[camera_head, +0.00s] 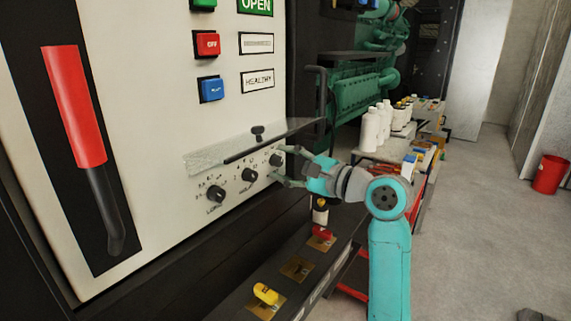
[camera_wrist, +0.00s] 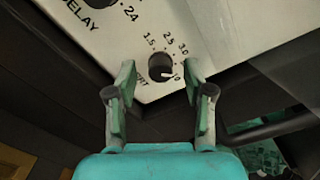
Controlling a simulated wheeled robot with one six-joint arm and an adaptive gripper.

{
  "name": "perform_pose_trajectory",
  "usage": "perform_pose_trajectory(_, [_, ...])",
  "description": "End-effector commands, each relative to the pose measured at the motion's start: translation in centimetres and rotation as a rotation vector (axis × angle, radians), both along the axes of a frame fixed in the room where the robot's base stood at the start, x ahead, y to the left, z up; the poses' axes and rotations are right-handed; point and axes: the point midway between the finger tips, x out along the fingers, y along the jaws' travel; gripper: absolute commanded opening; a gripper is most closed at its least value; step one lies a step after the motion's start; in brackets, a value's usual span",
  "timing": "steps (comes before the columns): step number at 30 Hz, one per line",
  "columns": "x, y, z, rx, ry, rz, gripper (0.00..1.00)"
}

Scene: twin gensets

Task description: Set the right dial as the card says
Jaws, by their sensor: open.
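The right dial (camera_head: 276,160) is the rightmost of three black knobs low on the pale panel. In the wrist view the right dial (camera_wrist: 160,67) is a round black knob with a white mark pointing to the lower right. Numbers around it include 1.5, 2.5 and 3.0; others are hard to read. My gripper (camera_head: 287,167) is open in front of the dial. In the wrist view my gripper (camera_wrist: 159,70) has one finger on each side of the knob; I cannot tell whether they touch it. I cannot identify the card.
A clear flap (camera_head: 225,148) juts out above the dials. A ledge (camera_head: 297,270) below carries a yellow handle (camera_head: 266,293) and a red one (camera_head: 322,232). A red lever (camera_head: 75,105) is at left. A table with white bottles (camera_head: 370,130) stands behind my arm.

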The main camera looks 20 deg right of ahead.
Motion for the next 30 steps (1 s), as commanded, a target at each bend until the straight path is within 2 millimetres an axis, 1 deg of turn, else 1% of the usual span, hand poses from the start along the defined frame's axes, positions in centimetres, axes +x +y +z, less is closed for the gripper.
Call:
perform_pose_trajectory(6, [0.02,0.00,0.02,0.001,-0.001,-0.001,0.52])
perform_pose_trajectory(7, [0.02,-0.01,0.03,0.001,-0.001,-0.001,0.47])
perform_pose_trajectory(8, [0.01,0.00,0.02,0.001,-0.001,-0.001,0.40])
perform_pose_trajectory(9, [0.01,0.00,0.03,0.001,-0.001,-0.001,0.30])
perform_pose_trajectory(11, [0.00,-0.01,0.03,0.001,-0.001,-0.001,0.15])
perform_pose_trajectory(12, [0.00,0.00,0.02,0.001,-0.001,-0.001,0.05])
perform_pose_trajectory(13, [0.00,0.00,0.02,0.001,-0.001,-0.001,0.00])
perform_pose_trajectory(23, [-0.01,0.01,0.01,-0.021,-0.015,0.000,0.00])
perform_pose_trajectory(30, [0.00,0.00,-0.01,-0.118,-0.086,0.000,0.00])
